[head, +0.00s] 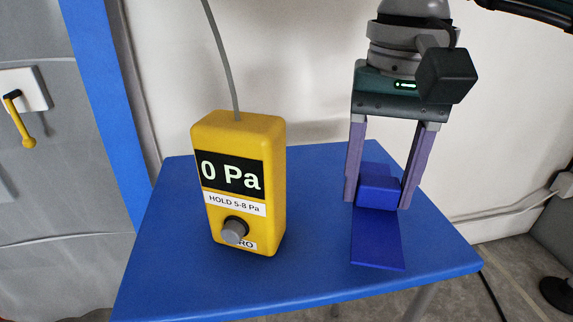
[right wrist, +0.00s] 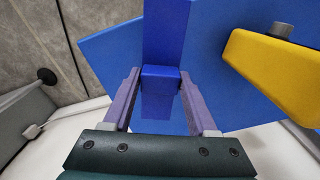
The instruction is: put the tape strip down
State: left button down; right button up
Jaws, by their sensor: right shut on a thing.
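The tape strip (head: 377,240) is a dark blue flat strip with a raised blue block (head: 381,188) at its far part. It is at the right side of the blue table (head: 320,270). My right gripper (head: 378,203) points down and is shut on the block, one finger on each side. In the right wrist view, the block (right wrist: 160,78) sits between the fingers and the strip (right wrist: 165,30) runs away from it. I cannot tell whether the strip touches the table top. My left gripper is not in view.
A yellow gauge box (head: 243,185) reading "0 Pa" and "HOLD 5-8 Pa" stands on the table left of my right gripper, with a grey knob (head: 235,231) and a cable going up. A grey door with a yellow handle (head: 20,120) is at the left. The table's front middle is clear.

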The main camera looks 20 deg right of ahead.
aim_at(374, 205)
notch_tip(374, 205, down, 4)
jog(key=shift+r+b, duration=0.1)
jog(key=shift+b, duration=0.6)
jog(key=shift+f, duration=0.25)
jog(key=shift+f, duration=0.2)
jog(key=o, duration=1.3)
jog(key=shift+r, duration=0.65)
notch_tip(374, 205, up, 11)
jog(key=p, duration=0.4)
jog(key=shift+r, duration=0.1)
